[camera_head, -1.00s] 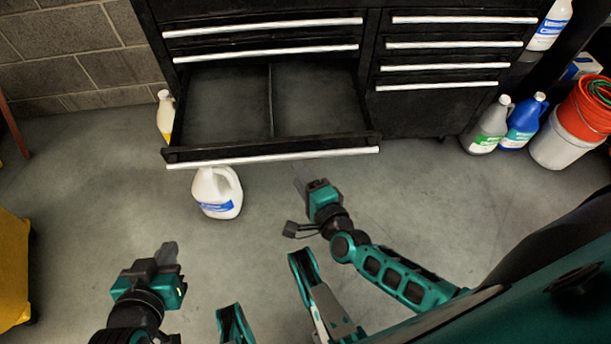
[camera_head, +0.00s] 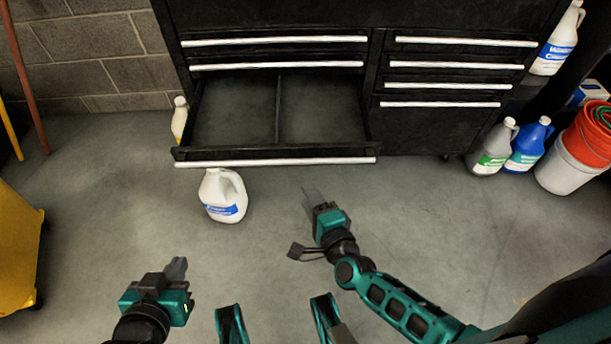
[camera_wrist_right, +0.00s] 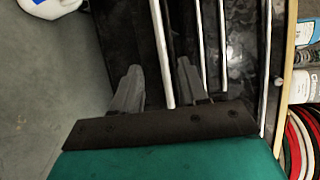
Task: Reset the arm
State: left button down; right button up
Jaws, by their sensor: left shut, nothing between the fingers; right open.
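My left gripper (camera_head: 176,268) is at the lower left of the head view, shut and empty, over bare floor. My right gripper (camera_head: 309,192) is right of centre, in front of the open drawer and apart from it. In the right wrist view its two grey fingers (camera_wrist_right: 158,88) stand apart with nothing between them. The black tool cabinet (camera_head: 440,128) stands ahead, and its wide lower-left drawer (camera_head: 235,110) is pulled out and empty, with one divider.
A white jug (camera_head: 222,196) stands on the floor below the drawer front. Grey (camera_head: 492,150) and blue (camera_head: 527,146) jugs and an orange-and-white bucket (camera_head: 570,165) stand at the right. A yellow cart (camera_head: 18,250) is at the left edge. The floor between is clear.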

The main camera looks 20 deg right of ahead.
pick_arm(q)
jog(key=shift+w+r, duration=0.1)
jog(key=shift+w, duration=0.1)
pick_arm(e)
jog(key=s+d+r+n+g, duration=0.1)
jog(key=s+r+n+g, duration=0.3)
jog(key=n, duration=0.6)
jog(key=s+d+r+n+g, duration=0.1)
jog(key=s+r+n, duration=0.2)
jog(key=s+n, duration=0.5)
pick_arm(q)
jog(key=s+a+r+y+p, duration=0.1)
jog(key=a+r+p, duration=0.2)
jog(key=r+p, duration=0.8)
jog(key=p, duration=0.4)
jog(key=shift+s, duration=0.35)
pick_arm(e)
notch_tip(320, 180, up, 10)
jog(key=d+n, duration=0.2)
jog(key=shift+w+d, duration=0.2)
jog(key=shift+w, duration=0.2)
pick_arm(q)
jog(key=shift+d, duration=0.2)
jog(key=shift+w+r, duration=0.1)
jog(key=shift+w, duration=0.05)
